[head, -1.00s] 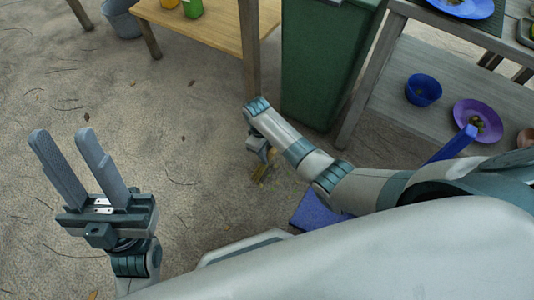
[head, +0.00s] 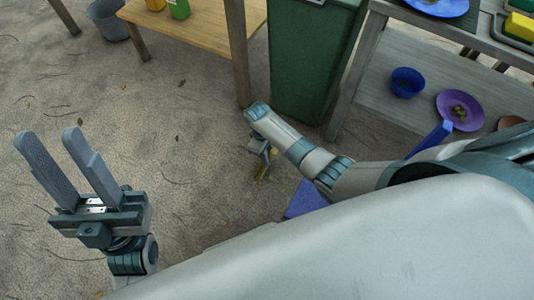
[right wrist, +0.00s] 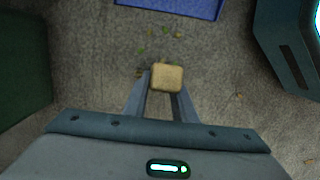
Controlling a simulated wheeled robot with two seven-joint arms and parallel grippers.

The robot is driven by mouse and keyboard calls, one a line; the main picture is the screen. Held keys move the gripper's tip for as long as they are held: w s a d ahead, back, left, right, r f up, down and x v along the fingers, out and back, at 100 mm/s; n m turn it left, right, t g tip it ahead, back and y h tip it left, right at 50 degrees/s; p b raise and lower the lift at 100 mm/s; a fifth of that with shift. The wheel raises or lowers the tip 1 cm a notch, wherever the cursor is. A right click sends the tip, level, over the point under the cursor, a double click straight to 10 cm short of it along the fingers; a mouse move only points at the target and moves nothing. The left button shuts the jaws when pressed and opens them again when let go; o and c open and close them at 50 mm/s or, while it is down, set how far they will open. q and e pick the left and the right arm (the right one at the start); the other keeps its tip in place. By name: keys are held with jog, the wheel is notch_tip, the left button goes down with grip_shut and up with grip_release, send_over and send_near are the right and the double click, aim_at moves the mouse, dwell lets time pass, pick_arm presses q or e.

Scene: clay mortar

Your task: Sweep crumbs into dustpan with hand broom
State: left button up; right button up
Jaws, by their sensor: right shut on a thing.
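My right gripper (right wrist: 163,88) is shut on the hand broom, whose tan, squared end (right wrist: 168,77) shows between the fingers in the right wrist view. In the head view the broom (head: 263,171) is a small yellowish piece below my right gripper (head: 262,152), near the floor. The blue dustpan (head: 304,200) lies on the floor right of the broom, partly hidden by my arm and body. Its edge (right wrist: 178,8) shows at the top of the right wrist view. Several small green and brown crumbs (right wrist: 165,34) lie between broom and dustpan. My left gripper (head: 52,138) is open and empty.
A green bin (head: 312,65) stands behind my right arm. A wooden table (head: 205,28) is left of it, with a grey bucket (head: 107,20) beyond. A grey shelf (head: 375,95) at right holds a blue bowl (head: 407,83) and purple plate (head: 460,110). Floor at left is clear.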

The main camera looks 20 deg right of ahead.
jog(key=shift+s+d+p, duration=0.7)
jog(key=shift+s+p, duration=0.25)
jog(key=shift+p, duration=0.15)
jog(key=shift+s+d+f+p, duration=0.1)
jog(key=shift+s+d+p, duration=0.25)
jog(key=shift+s, duration=0.1)
jog(key=shift+s+d+f, duration=0.1)
jog(key=shift+s+f, duration=0.05)
jog(key=shift+c, duration=0.5)
